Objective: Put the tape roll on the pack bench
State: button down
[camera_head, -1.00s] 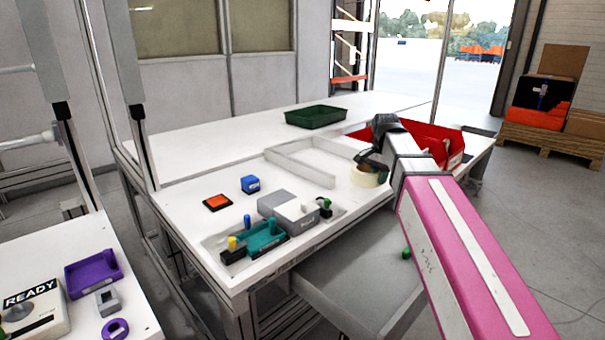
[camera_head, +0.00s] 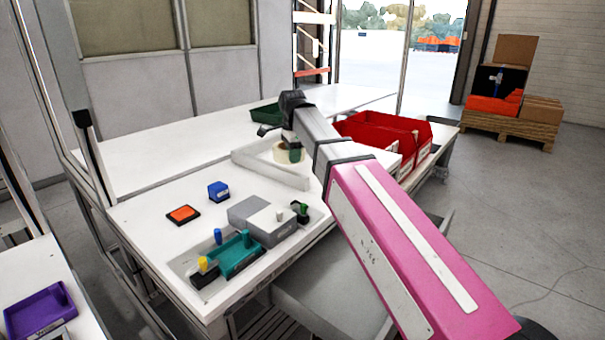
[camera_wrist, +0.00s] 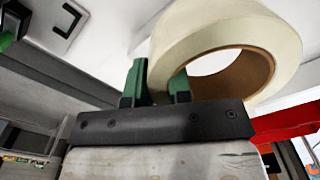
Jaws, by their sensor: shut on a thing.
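My gripper (camera_head: 290,144) is shut on the cream tape roll (camera_head: 296,154), in the head view by the white raised frame on the white bench (camera_head: 150,200). In the wrist view the green fingertips of my gripper (camera_wrist: 158,85) pinch the wall of the tape roll (camera_wrist: 185,40), whose brown core shows. The roll appears held over the frame area; its exact height above the bench is unclear. My arm hides part of the bench right of it.
Red bins (camera_head: 385,132) stand right of my gripper, and a dark green tray (camera_head: 266,113) behind it. A grey box (camera_head: 262,220), teal holder (camera_head: 236,255), blue block (camera_head: 218,191) and orange-topped pad (camera_head: 183,214) occupy the bench's front. The long white surface behind has free room.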

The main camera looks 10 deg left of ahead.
jog(key=w+d+f, duration=0.4)
jog(key=w+d, duration=0.1)
jog(key=shift+w+f, duration=0.2)
jog(key=shift+w, duration=0.05)
jog(key=shift+f, duration=2.05)
jog(key=c, duration=1)
grip_release()
jog(key=shift+f, duration=0.1)
jog(key=shift+c, duration=0.2)
notch_tip(320, 180, up, 12)
